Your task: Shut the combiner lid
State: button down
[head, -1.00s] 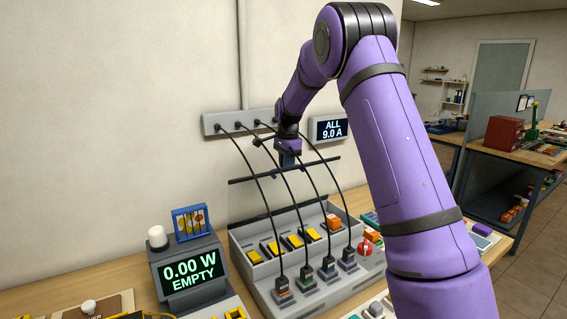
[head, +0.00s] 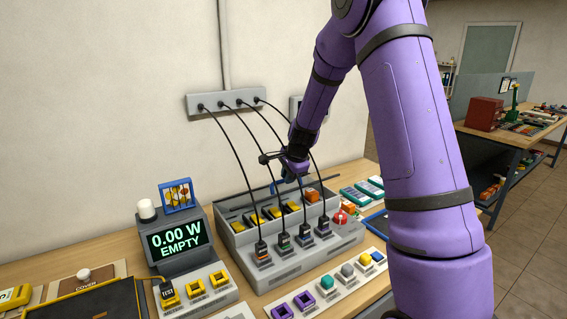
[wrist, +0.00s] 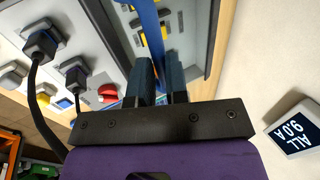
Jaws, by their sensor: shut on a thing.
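The combiner (head: 290,265) is a grey box on the bench, with several yellow switches (wrist: 154,37) in its open-looking tray and black cables plugged in along its front. A thin dark bar, apparently the lid's edge (head: 240,201), runs along the back of the tray; the lid's exact angle is hard to tell. My gripper (head: 288,179) is over the back of the tray. In the wrist view my gripper (wrist: 160,70) is shut on a blue strip, apparently the lid's handle (wrist: 150,18), which also shows in the head view (head: 274,188). My arm hides part of the box's right back.
The black cables (head: 233,155) arch from a wall strip (head: 205,103) close beside my gripper. A meter reading 0.00 W EMPTY (head: 178,241) stands left of the combiner. A row of coloured buttons (head: 327,285) lies in front, and a red knob (head: 340,218) sits at right.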

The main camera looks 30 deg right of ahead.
aim_at(290, 189)
jog(key=s+f, duration=0.2)
jog(key=f, duration=0.1)
jog(key=c, duration=1.4)
grip_release()
jog(key=shift+w, duration=0.1)
jog(key=shift+r, duration=0.15)
jog(key=v, duration=1)
jog(key=shift+r, duration=0.3)
